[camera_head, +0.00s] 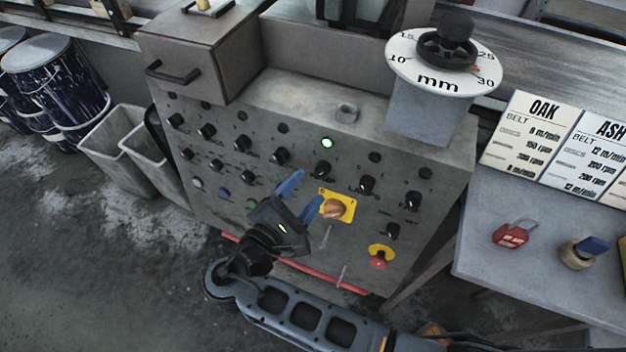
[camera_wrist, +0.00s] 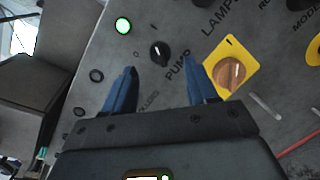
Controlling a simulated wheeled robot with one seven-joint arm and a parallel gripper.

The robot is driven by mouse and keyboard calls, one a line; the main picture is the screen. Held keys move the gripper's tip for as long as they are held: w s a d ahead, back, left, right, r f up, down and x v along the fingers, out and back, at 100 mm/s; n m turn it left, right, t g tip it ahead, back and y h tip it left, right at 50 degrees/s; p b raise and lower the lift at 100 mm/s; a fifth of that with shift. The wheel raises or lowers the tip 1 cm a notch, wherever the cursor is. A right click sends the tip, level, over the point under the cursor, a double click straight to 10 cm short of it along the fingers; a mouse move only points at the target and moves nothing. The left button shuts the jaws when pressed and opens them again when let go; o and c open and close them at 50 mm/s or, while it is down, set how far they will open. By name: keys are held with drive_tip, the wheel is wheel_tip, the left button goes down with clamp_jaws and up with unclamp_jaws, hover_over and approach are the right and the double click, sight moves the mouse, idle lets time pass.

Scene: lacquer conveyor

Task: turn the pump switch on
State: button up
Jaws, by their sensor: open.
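The pump switch (camera_wrist: 159,53) is a small black rotary knob on the sloped grey control panel, with "PUMP" printed beside it and marks 0 and I around it. It also shows in the head view (camera_head: 322,170), below a lit green lamp (camera_head: 327,142). Which mark the knob points to is hard to tell. My gripper (camera_head: 301,196) is open and empty in front of the panel, its blue fingers pointing toward the knob. In the wrist view, the knob appears between and just beyond the fingertips (camera_wrist: 161,68). I see no contact.
An orange rotary switch on a yellow plate (camera_head: 336,207) sits close to my right finger. Several other black knobs surround it on the panel. A red stop button (camera_head: 378,262) is lower right. A grey box with a handle (camera_head: 195,60) juts out at upper left.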

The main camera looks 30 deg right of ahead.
drive_tip(key=shift+v, duration=1.45)
drive_tip(key=s+d+f+y, duration=0.6)
drive_tip(key=s+f, duration=0.1)
drive_tip(key=f, duration=0.3)
drive_tip(key=s+f+m+y, duration=0.3)
drive_tip(key=s+y, duration=0.2)
drive_tip(key=s, duration=0.5)
drive_tip(key=s+r+m+t+y, duration=0.1)
drive_tip(key=s+r+m, duration=0.3)
drive_tip(key=r, duration=0.4)
drive_tip(key=s+r+m+t+y, duration=0.1)
drive_tip(key=s+r+m+t, duration=0.2)
drive_tip(key=r, duration=0.6)
drive_tip(key=s+d+r+m+t+y, duration=0.1)
drive_tip(key=s+r+m+t+y, duration=0.1)
drive_tip(key=s+r+m, duration=0.3)
wheel_tip(320, 180, up, 4)
drive_tip(key=shift+s+t, duration=0.55)
drive_tip(key=shift+t, duration=0.05)
